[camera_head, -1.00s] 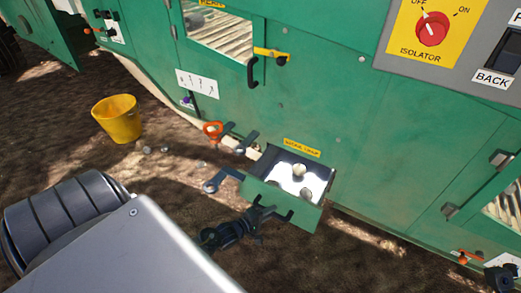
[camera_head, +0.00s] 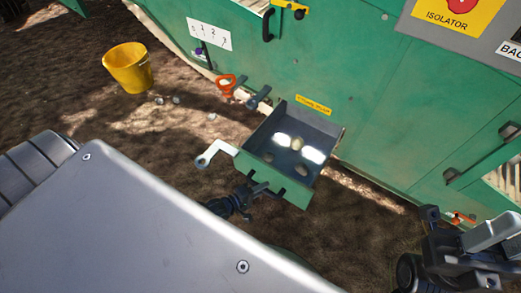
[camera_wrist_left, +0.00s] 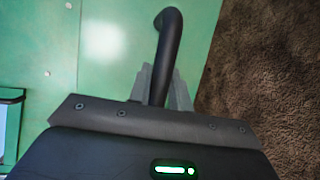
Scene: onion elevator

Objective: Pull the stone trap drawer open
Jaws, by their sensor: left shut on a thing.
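The stone trap drawer (camera_head: 294,191) sticks well out of the green machine, and several stones (camera_head: 298,143) lie in its grey tray. Its black handle (camera_head: 268,187) is on the green front panel. My left gripper (camera_head: 248,192) is shut on this handle. In the left wrist view the dark curved handle (camera_wrist_left: 168,45) runs between the grey fingers of the left gripper (camera_wrist_left: 161,88). My right gripper (camera_head: 468,245) is at the lower right, away from the drawer; its fingers are not clear enough to read.
A yellow bucket (camera_head: 128,68) stands on brown soil at the upper left. The yellow isolator panel (camera_head: 450,16) is at the upper right. Bare ground lies in front of the drawer.

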